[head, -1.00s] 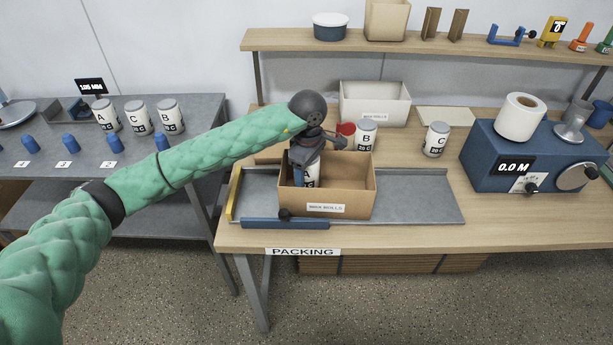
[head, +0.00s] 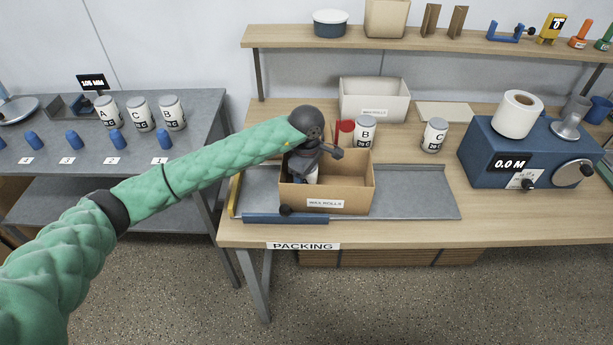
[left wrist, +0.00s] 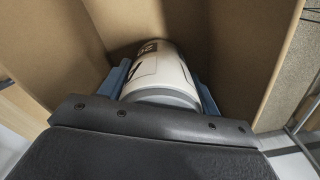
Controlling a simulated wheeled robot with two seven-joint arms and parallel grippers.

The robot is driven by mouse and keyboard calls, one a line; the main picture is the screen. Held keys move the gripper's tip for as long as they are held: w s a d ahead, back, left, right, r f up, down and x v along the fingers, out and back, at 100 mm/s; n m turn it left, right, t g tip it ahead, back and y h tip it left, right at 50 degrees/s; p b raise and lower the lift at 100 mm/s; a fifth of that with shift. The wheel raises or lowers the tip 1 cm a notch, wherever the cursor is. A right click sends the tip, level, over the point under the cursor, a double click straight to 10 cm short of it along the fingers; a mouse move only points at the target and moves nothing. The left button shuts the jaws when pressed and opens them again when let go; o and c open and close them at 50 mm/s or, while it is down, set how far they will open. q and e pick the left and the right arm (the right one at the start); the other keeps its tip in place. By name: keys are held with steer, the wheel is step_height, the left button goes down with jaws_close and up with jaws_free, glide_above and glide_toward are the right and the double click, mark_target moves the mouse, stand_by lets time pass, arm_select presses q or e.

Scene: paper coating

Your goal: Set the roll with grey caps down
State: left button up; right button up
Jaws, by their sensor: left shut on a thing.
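The roll with a grey cap (left wrist: 163,72) is white with a dark printed label, and sits between my left gripper's blue fingers in the left wrist view. My left gripper (head: 306,172) is shut on it, inside the left part of the open cardboard box (head: 325,204) labelled for rolls. I cannot tell whether the roll touches the box floor. My right gripper is not in view.
The box stands on a grey metal tray (head: 415,195) on the packing table; its right part looks empty. Roll C (head: 434,136) and a blue machine (head: 510,165) are right.

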arm_select(q)
steer(key=shift+f, duration=0.1)
steer(key=o, duration=1)
steer(key=shift+o, duration=0.2)
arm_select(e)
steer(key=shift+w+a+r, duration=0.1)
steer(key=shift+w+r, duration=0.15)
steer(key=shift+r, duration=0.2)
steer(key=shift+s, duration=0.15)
